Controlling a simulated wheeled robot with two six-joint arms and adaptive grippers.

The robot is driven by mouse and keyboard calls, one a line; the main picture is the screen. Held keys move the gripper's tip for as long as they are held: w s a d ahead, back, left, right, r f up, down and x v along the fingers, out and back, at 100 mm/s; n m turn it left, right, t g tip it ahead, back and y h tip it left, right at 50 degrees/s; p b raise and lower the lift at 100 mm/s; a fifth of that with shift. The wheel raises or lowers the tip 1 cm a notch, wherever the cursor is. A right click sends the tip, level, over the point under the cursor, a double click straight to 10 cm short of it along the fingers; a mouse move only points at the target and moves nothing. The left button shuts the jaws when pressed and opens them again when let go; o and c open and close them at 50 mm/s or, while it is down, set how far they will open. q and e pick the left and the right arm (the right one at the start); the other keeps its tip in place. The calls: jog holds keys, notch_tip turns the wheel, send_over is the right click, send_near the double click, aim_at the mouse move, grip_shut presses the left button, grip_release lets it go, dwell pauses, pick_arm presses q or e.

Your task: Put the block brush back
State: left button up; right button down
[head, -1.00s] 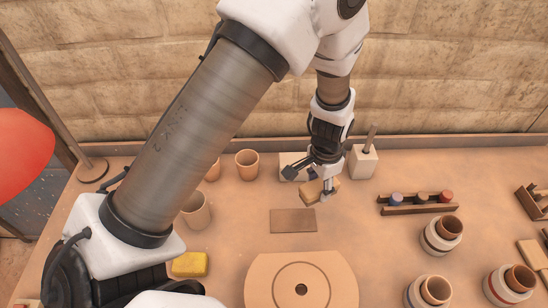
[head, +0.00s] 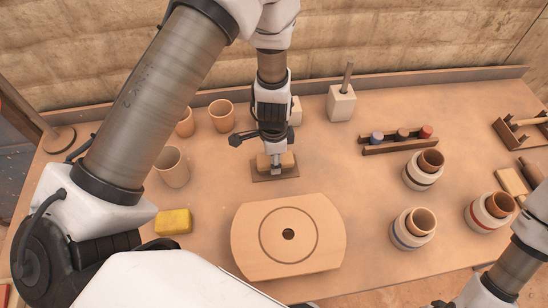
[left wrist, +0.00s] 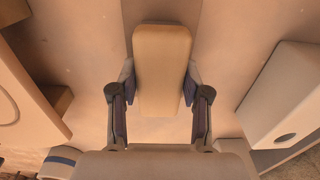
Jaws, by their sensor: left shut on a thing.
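The block brush (head: 288,159), a light wooden block, is held in my left gripper (head: 276,170). It is over the flat brown mat (head: 260,175) on the table, at the mat's back part. I cannot tell whether it touches the mat. In the left wrist view the block brush (left wrist: 162,65) lies lengthwise between the two fingers of my left gripper (left wrist: 160,88), which are shut on its sides. The fingers hide part of the brush in the head view. My right arm shows at the lower right, but its fingers are outside the frame.
A round wheel board (head: 260,255) lies in front of the mat. A yellow sponge (head: 173,222) and several clay cups are to the left. A white block with a stick (head: 341,103) and a rack of coloured pieces (head: 405,146) stand to the right. Stacked bowls are further right.

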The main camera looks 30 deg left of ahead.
pick_arm(q)
jog(key=shift+f, duration=0.1)
jog(key=shift+f, duration=0.1)
jog(key=o, duration=1.2)
notch_tip(320, 180, up, 12)
jog(key=shift+r, duration=0.25)
jog(key=shift+s, duration=0.1)
